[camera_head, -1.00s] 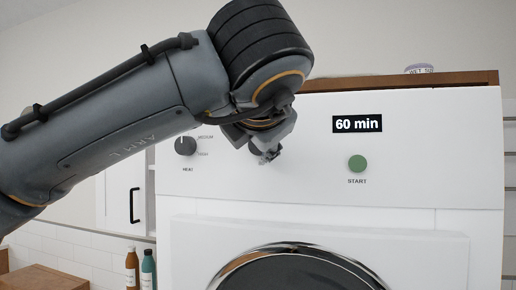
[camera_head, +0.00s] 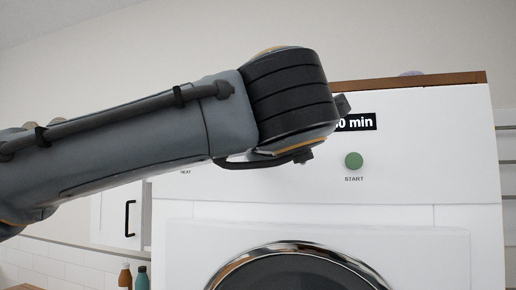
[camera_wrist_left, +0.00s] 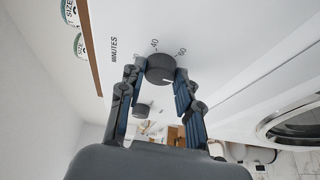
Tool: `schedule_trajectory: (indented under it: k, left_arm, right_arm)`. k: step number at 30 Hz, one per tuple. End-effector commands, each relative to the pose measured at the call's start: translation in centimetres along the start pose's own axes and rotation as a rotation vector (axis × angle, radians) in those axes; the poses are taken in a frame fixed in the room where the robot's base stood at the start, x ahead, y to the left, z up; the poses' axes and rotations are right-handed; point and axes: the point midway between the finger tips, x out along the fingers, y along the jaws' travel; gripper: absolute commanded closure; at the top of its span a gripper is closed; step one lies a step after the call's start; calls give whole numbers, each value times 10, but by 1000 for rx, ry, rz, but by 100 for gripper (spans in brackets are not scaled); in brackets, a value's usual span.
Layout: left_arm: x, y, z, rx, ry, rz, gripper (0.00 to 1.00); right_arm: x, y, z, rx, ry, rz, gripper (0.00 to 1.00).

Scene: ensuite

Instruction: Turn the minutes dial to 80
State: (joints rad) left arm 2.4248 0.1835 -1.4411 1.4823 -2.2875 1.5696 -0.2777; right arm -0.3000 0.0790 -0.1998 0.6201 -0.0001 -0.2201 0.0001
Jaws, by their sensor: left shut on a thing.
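The dark round minutes dial (camera_wrist_left: 160,68) sits on the white panel in the left wrist view, beside the word MINUTES and some scale numbers. My left gripper (camera_wrist_left: 160,76) is shut on it, one finger on each side. In the head view my left arm hides the dial and the gripper fingers. The black display (camera_head: 357,122) on the dryer front (camera_head: 430,160) is partly covered; "0 min" is readable, the leading digit is not clear. My right gripper is in neither view.
The green START button (camera_head: 353,161) is right of my arm, below the display. The heat dial (camera_wrist_left: 142,110) shows between my fingers in the wrist view. The round dryer door (camera_head: 290,268) is below. Two bottles (camera_head: 125,276) (camera_head: 141,277) stand at lower left.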

Motion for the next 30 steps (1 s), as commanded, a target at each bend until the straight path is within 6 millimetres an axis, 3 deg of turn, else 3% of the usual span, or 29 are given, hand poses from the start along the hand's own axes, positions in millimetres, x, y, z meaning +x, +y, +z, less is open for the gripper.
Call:
schedule_trajectory:
  k: [17,18,20,30]
  left_arm:
    - [0,0,0,28,-1,11,98]
    - [0,0,0,28,-1,11,58]
    - [0,0,0,28,-1,11,46]
    - [-1,0,0,27,-1,11,43]
  right_arm:
    - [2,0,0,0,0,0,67]
    - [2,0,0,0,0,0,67]
    - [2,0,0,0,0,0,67]
    - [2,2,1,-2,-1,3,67]
